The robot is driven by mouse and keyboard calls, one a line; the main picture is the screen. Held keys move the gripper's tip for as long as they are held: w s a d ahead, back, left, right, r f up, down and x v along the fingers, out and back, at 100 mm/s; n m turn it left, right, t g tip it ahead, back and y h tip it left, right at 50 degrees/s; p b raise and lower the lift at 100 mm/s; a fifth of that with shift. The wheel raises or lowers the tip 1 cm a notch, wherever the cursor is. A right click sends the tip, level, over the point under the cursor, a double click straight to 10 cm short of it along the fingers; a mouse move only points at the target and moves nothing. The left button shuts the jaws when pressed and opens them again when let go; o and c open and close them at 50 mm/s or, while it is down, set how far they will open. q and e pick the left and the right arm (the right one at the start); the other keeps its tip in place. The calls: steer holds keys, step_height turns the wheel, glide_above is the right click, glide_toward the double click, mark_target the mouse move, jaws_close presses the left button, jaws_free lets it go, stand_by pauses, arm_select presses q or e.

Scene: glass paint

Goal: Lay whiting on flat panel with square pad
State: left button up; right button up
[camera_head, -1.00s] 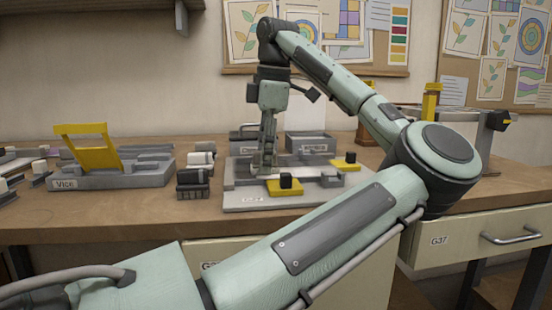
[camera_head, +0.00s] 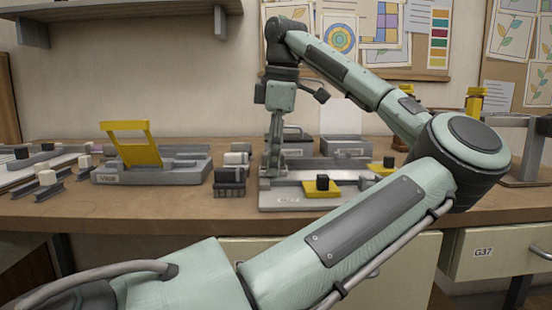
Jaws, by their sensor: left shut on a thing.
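My left gripper (camera_head: 268,172) reaches down from above at the left end of the grey work board (camera_head: 285,200). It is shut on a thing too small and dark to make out. A yellow square pad (camera_head: 316,192) with a black knob lies on the front of the board, right of the gripper and apart from it. A second yellow pad (camera_head: 378,170) with a black knob lies farther right. A pale flat strip (camera_head: 345,183) shows on the board; I cannot tell whether it is the panel. My right gripper is not in view.
Two grey bins (camera_head: 345,147) stand behind the board. A grey vice tray (camera_head: 180,174) with a yellow frame stands left, with dark and white blocks (camera_head: 230,180) between it and the board. My left arm covers the board's front right side.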

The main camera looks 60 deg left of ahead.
arm_select(q)
steer(key=shift+r+p, duration=1.3)
steer(key=shift+r, duration=0.75)
steer(key=shift+w, duration=0.1)
